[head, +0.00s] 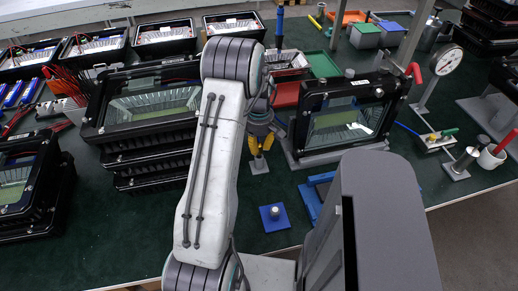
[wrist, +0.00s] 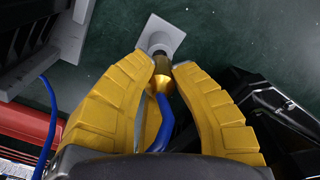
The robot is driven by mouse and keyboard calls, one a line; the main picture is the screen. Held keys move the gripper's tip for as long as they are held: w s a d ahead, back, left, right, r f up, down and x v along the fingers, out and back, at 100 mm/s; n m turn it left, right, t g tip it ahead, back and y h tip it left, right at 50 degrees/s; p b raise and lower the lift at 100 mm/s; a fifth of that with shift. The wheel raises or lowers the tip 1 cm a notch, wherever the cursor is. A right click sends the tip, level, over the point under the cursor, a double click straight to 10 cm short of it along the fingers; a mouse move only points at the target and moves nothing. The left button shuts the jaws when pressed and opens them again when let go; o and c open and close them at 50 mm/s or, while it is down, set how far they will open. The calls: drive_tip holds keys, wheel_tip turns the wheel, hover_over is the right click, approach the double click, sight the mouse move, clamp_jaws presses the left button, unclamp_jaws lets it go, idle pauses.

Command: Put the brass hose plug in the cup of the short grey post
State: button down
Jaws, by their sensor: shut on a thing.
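My gripper (wrist: 166,64) is closed around the brass hose plug (wrist: 162,80), which shows between the two yellow fingers in the wrist view. A blue hose (wrist: 165,122) runs from the plug back toward the palm. Past the fingertips is the square grey base of the short grey post (wrist: 172,33). The plug's far end overlaps the post in this view, so I cannot tell whether it is in the cup or above it. In the head view my gripper (head: 259,158) points down just over the grey base (head: 258,167); the plug is not clear there.
A framed floodlight housing (head: 345,115) stands just right of my gripper, and stacked housings (head: 150,150) stand to the left. A dial gauge on a stand (head: 447,60) is at the right.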

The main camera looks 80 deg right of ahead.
sight(259, 144)
drive_tip(key=shift+f, duration=1)
drive_tip(key=shift+f, duration=0.1)
drive_tip(key=shift+f, duration=0.1)
drive_tip(key=c, duration=1.2)
unclamp_jaws()
wheel_tip(259, 144, up, 12)
drive_tip(key=shift+r, duration=0.25)
